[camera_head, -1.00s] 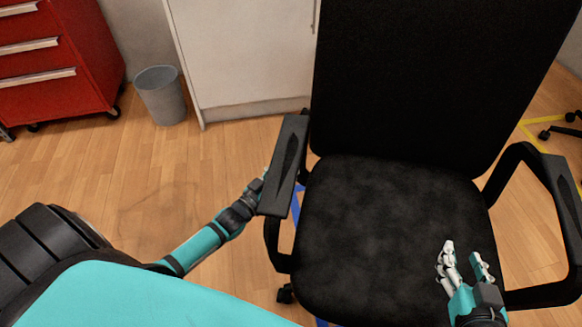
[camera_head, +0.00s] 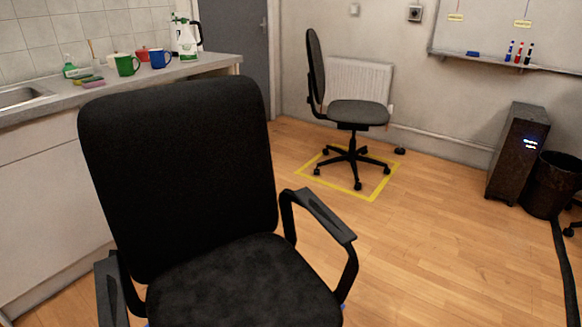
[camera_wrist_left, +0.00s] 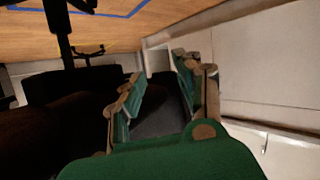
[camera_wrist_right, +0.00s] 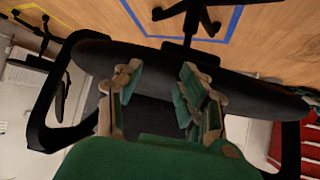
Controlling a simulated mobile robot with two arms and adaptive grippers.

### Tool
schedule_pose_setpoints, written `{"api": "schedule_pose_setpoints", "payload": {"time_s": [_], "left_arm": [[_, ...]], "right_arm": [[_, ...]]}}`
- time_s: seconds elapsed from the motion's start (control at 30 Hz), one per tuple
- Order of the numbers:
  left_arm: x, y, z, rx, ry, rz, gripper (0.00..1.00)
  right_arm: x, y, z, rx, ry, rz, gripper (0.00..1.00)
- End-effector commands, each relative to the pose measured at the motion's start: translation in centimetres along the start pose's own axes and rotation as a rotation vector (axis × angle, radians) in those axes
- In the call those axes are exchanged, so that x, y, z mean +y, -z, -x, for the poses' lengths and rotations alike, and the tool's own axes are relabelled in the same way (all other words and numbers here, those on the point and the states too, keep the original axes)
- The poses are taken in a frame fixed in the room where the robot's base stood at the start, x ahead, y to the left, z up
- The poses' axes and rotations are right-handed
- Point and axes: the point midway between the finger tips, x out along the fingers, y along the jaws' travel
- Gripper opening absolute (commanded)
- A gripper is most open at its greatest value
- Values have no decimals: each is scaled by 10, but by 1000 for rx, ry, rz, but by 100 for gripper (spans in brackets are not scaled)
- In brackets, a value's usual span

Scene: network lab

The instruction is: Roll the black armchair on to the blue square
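The black armchair (camera_head: 180,180) stands close in front of me in the head view, its back towards the counter and both armrests showing. Bits of blue floor line (camera_head: 343,306) show beside its seat. In the right wrist view, blue tape (camera_wrist_right: 235,22) runs on both sides of the chair's base (camera_wrist_right: 190,32), which looks inside the outline. The left wrist view shows another blue stretch (camera_wrist_left: 122,13). My left gripper (camera_wrist_left: 160,92) has its fingers apart, with a dark grey surface between or behind them. My right gripper (camera_wrist_right: 158,82) is open near the black seat; contact is unclear.
A grey office chair (camera_head: 355,115) stands in a yellow floor square (camera_head: 375,198) at the back. A counter (camera_head: 60,170) lies at left. A black computer tower (camera_head: 517,150) and a bin (camera_head: 552,185) stand at right. The floor right of the armchair is clear.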

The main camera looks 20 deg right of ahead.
Motion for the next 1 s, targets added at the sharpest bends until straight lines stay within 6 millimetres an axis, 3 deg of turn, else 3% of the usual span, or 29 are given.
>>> {"api": "schedule_pose_setpoints", "payload": {"time_s": [0.27, 0.47, 0.57, 0.63, 0.8, 0.9, 1.0], "left_arm": [[2, -33, 28, -151, 41, -27, 35], [7, -71, 69, -324, 72, -58, 35], [14, -97, 107, -459, 86, -83, 35], [22, -118, 143, -577, 91, -106, 35], [46, -163, 238, -850, 74, -160, 35], [59, -180, 284, -971, 55, -185, 35], [67, -190, 315, -1050, 38, -202, 35]], "right_arm": [[1, -42, -7, -117, 0, 0, 40], [2, -96, -3, -249, -1, 1, 40], [2, -137, 10, -349, -1, 1, 40], [3, -172, 28, -434, -1, 2, 40], [4, -253, 89, -630, -2, 3, 40], [5, -287, 124, -715, -2, 3, 40], [5, -309, 149, -772, -2, 4, 40]]}}
